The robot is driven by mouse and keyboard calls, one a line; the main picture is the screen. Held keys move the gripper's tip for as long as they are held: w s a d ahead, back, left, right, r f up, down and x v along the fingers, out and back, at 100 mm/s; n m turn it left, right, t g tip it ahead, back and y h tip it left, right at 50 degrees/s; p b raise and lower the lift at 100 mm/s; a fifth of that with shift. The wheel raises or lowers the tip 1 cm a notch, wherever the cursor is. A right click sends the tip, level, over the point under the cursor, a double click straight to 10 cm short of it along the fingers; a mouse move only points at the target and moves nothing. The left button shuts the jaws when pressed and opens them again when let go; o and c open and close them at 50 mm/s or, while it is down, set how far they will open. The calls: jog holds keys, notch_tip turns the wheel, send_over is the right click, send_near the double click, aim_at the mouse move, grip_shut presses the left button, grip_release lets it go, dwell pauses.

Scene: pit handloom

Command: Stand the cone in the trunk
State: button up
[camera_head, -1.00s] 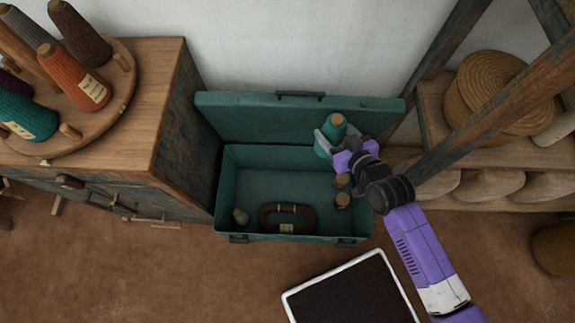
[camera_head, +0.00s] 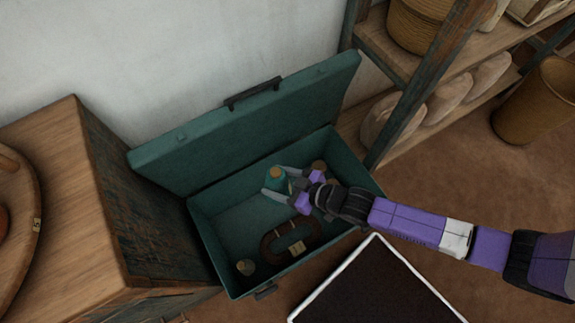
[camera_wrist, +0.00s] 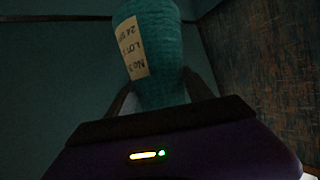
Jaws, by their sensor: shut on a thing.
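The teal thread cone (camera_head: 277,178) is upright between the fingers of my gripper (camera_head: 279,186), with its orange-brown top showing in the head view. In the wrist view the teal cone (camera_wrist: 158,60) carries a pale paper label, and the fingers press on both its sides. The green trunk (camera_head: 215,262) stands open on the floor with its lid (camera_head: 250,125) leaning back towards the wall. The cone and gripper are over the trunk's inside, near its back. Whether the cone's base touches the trunk floor is hidden.
Inside the trunk lie a brown handled thing (camera_head: 270,245) with a tag, a small bobbin (camera_head: 245,267) at front left, and brown pieces by my gripper. A wooden cabinet (camera_head: 60,200) stands left, shelving (camera_head: 410,100) right. A white-rimmed dark panel (camera_head: 380,290) is in front.

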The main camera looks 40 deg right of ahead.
jog(key=w+a+f+n+g+y+b, duration=0.1)
jog(key=a+f+n+g+y+b, duration=0.15)
jog(key=f+b, duration=0.55)
jog(key=w+a+f+n+g+y+b, duration=0.1)
jog(key=w+a+f+n+y+b, duration=0.15)
jog(key=f+b, duration=0.55)
jog(key=w+a+f+n+g+y+b, duration=0.1)
jog(key=w+a+f+n+b, duration=0.1)
jog(key=a+f+b, duration=0.1)
jog(key=w+a+f+n+g+y+b, duration=0.1)
jog(key=w+a+f+n+g+b, duration=0.1)
jog(key=a+b, duration=0.4)
jog(key=shift+a+f, duration=0.4)
jog(key=shift+a, duration=0.7)
notch_tip(320, 180, down, 20)
jog(key=b, duration=1.1)
jog(key=o, duration=1.6)
jog(key=shift+f, duration=0.15)
